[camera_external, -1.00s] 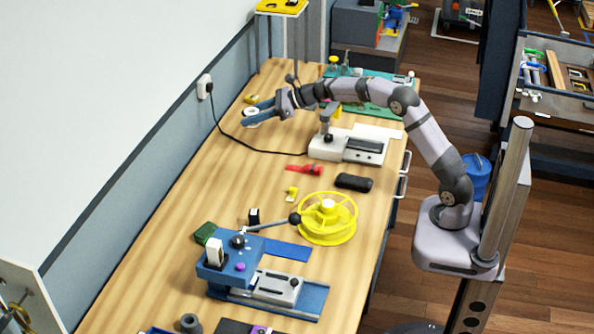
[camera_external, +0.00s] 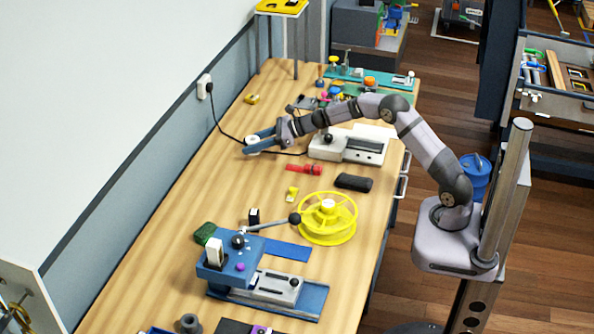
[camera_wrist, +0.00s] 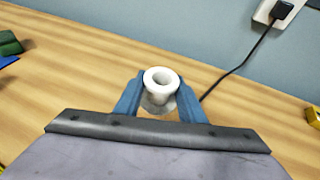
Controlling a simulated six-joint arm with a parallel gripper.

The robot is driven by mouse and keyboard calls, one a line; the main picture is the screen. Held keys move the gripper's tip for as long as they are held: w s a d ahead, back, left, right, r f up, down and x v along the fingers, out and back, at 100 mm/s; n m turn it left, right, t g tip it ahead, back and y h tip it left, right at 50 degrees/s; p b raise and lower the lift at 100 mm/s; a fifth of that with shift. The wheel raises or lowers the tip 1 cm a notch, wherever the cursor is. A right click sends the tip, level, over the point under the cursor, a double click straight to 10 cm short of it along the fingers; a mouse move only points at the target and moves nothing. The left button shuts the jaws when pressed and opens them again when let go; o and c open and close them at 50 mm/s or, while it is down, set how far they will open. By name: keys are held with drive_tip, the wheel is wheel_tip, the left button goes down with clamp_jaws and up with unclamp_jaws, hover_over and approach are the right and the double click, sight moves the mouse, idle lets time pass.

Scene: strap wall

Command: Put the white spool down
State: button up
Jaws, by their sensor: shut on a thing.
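The white spool (camera_wrist: 161,79) sits between the two blue fingers of my gripper (camera_wrist: 160,98) in the wrist view, its round hole facing up. My gripper is shut on it. In the external view my gripper (camera_external: 258,143) is over the wooden bench, left of the white machine, with the white spool (camera_external: 252,141) at its fingertips. I cannot tell whether the spool's underside touches the bench.
A white machine (camera_external: 350,147) stands right of my gripper, and a black cord runs from the wall socket (camera_external: 205,87) close by. A red clamp (camera_external: 304,169) and a yellow wheel (camera_external: 327,219) lie nearer the front. The bench's left side (camera_external: 190,175) is clear.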

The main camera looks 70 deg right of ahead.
sight(253, 160)
drive_tip(key=shift+f, duration=1.95)
drive_tip(key=shift+f, duration=0.1)
drive_tip(key=shift+f, duration=0.1)
drive_tip(key=o, duration=1)
drive_tip(key=shift+o, duration=0.2)
drive_tip(key=shift+r, duration=0.2)
